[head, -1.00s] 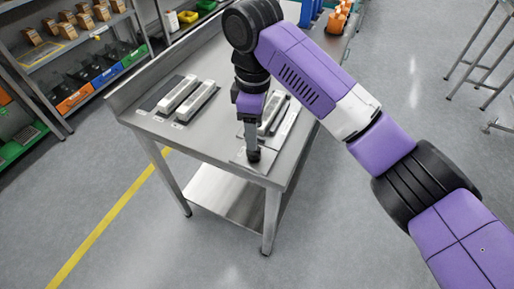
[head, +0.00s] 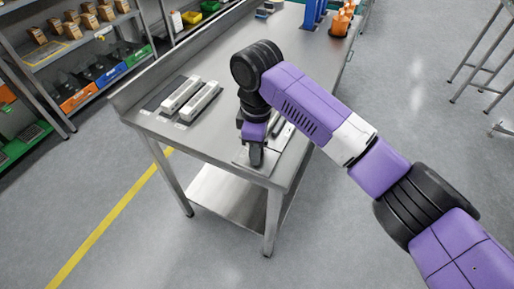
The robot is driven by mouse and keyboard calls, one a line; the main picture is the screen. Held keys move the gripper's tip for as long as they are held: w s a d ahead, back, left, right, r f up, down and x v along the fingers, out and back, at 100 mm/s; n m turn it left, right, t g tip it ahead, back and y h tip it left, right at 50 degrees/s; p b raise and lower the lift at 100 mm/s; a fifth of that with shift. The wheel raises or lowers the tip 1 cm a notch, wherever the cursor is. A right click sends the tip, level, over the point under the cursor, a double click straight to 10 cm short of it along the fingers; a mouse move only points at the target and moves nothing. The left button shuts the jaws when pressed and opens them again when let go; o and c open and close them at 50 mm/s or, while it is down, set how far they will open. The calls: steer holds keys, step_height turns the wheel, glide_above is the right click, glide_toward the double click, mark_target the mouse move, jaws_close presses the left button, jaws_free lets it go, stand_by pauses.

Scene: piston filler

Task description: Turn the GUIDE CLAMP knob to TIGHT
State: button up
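My gripper (head: 257,155) points down over a small light plate (head: 241,160) at the near right corner of the steel table (head: 208,132). A dark shape shows at the fingertips. I cannot tell whether it is the GUIDE CLAMP knob or part of the fingers. The knob is not clearly visible, and no TIGHT marking can be read. The fingers are seen edge-on, so their opening is unclear. Whether they touch anything is also unclear.
Two pale bars (head: 190,98) lie on a dark base left of my arm. Another pale bar (head: 284,132) is partly hidden behind my wrist. Blue uprights (head: 314,14) and an orange item (head: 341,20) stand at the far end. Shelving with bins (head: 75,97) is at left.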

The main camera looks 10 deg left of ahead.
jaws_close()
steer(key=shift+r+m+p, duration=0.1)
steer(key=shift+m+p, duration=0.2)
steer(key=shift+p, duration=0.25)
steer(key=m+p, duration=0.1)
steer(key=p, duration=0.1)
steer(key=m+p, duration=0.1)
steer(key=p, duration=0.1)
steer(key=shift+s+r+m, duration=0.15)
steer(key=shift+m, duration=0.15)
steer(key=m+p, duration=0.4)
steer(key=shift+a+m+p, duration=0.1)
steer(key=shift+m+p, duration=0.2)
steer(key=shift+p, duration=0.1)
steer(key=m+p, duration=0.4)
steer(key=m, duration=0.1)
steer(key=m+p, duration=0.2)
steer(key=m, duration=0.3)
steer(key=shift+f, duration=0.2)
